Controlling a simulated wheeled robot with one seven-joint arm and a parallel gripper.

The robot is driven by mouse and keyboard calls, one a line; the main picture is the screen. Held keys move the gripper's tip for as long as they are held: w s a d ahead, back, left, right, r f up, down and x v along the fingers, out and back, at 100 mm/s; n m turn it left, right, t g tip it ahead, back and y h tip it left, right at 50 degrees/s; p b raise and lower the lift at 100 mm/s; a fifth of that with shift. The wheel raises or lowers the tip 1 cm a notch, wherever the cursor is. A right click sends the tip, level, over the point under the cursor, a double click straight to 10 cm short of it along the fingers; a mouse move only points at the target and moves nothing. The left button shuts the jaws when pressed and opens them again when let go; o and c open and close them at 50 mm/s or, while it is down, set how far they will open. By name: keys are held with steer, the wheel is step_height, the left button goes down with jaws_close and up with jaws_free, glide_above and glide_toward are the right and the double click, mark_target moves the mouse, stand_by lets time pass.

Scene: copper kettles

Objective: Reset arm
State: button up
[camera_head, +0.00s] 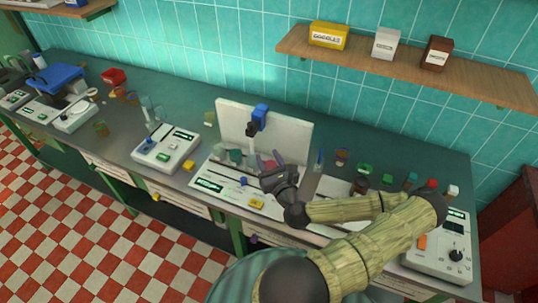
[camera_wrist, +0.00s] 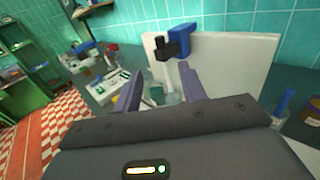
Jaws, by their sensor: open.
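My gripper (camera_head: 268,166) is open and empty in the head view, held over the bench in front of a white machine with an upright back panel (camera_head: 290,135). My arm reaches to it from the lower right. In the wrist view, the two purple-grey fingers of my gripper (camera_wrist: 160,90) stand apart with nothing held between them. Beyond them are the white panel (camera_wrist: 235,60) and its blue and black clamp head (camera_wrist: 180,42). The clamp head (camera_head: 259,117) also shows in the head view, just behind my gripper. Small glassware stands close around the fingertips.
The green bench (camera_head: 120,140) carries a white instrument (camera_head: 167,148) at the left and another device (camera_head: 442,245) at the right. Several small coloured jars stand on the right part. A wooden shelf (camera_head: 480,82) with a yellow goggles box (camera_head: 329,35) hangs above. Red-and-white floor lies in front.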

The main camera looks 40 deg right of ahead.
steer(key=shift+a, duration=0.1)
stand_by(0.5)
steer(key=s+a+f+n+g+y+b, duration=0.1)
steer(key=a+f+n+g+y, duration=0.6)
steer(key=n, duration=0.6)
steer(key=s+a+f+n+g+y+b, duration=0.15)
steer(key=a+f+n+g, duration=0.3)
steer(key=a+n, duration=0.65)
steer(key=s+a+r+n+g+h+b, duration=0.1)
steer(key=a+r+n, duration=0.1)
steer(key=r+n, duration=0.5)
steer(key=s+a+r+n+g+h+b, duration=0.1)
steer(key=s+a+r+n+g+h, duration=0.1)
steer(key=r+n, duration=0.6)
step_height(320, 180, up, 3)
steer(key=shift+s+a+f+n, duration=0.1)
steer(key=shift+s+a+n, duration=0.2)
steer(key=shift+a, duration=0.5)
